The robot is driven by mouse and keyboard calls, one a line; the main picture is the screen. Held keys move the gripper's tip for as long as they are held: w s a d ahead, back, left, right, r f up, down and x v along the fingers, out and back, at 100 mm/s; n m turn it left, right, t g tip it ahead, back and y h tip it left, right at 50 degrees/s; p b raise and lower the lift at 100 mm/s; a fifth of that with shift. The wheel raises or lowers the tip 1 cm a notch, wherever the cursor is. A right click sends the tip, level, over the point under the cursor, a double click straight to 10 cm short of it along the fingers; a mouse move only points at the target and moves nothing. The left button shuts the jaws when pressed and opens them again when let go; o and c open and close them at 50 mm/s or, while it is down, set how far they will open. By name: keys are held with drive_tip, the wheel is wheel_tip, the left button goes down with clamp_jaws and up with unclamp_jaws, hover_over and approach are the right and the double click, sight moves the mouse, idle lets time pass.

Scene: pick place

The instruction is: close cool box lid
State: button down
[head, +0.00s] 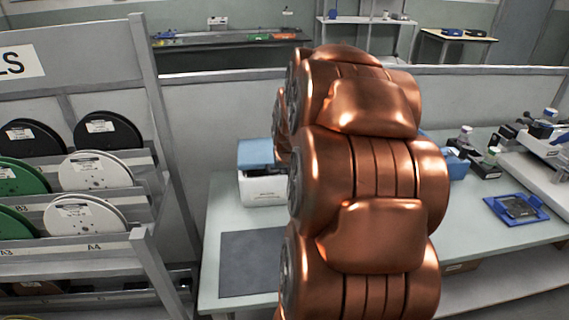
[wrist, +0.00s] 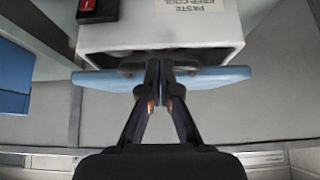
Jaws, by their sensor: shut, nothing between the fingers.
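The cool box is a white box (head: 262,190) with a blue lid (head: 256,153), on the table left of my arm in the head view. My arm hides its right side, and the lid's exact angle is hard to tell there. In the wrist view the white box (wrist: 160,32) with a "PASTE KEEP COOL" label fills the top middle. The blue lid (wrist: 222,78) shows as a wide strip below it, on both sides of my fingers. My gripper (wrist: 160,68) is shut and empty, its fingertips overlapping the middle of the strip. I cannot tell whether they touch it.
A dark mat (head: 250,262) lies in front of the box. A reel rack (head: 90,170) stands at the left. A blue tray (head: 516,208) and small bottles are at the right. A black unit with a red switch (wrist: 92,8) is near the box's upper left corner.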

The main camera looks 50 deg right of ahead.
drive_tip(key=shift+s+a+f+b, duration=0.15)
drive_tip(key=shift+f+b, duration=0.3)
drive_tip(key=shift+f, duration=0.5)
drive_tip(key=shift+s+a+f+b, duration=0.15)
drive_tip(key=shift+f+b, duration=0.25)
drive_tip(key=shift+f, duration=0.5)
drive_tip(key=s+a+f+v, duration=0.1)
drive_tip(key=v, duration=1.2)
drive_tip(key=shift+b, duration=0.45)
drive_tip(key=shift+a, duration=0.15)
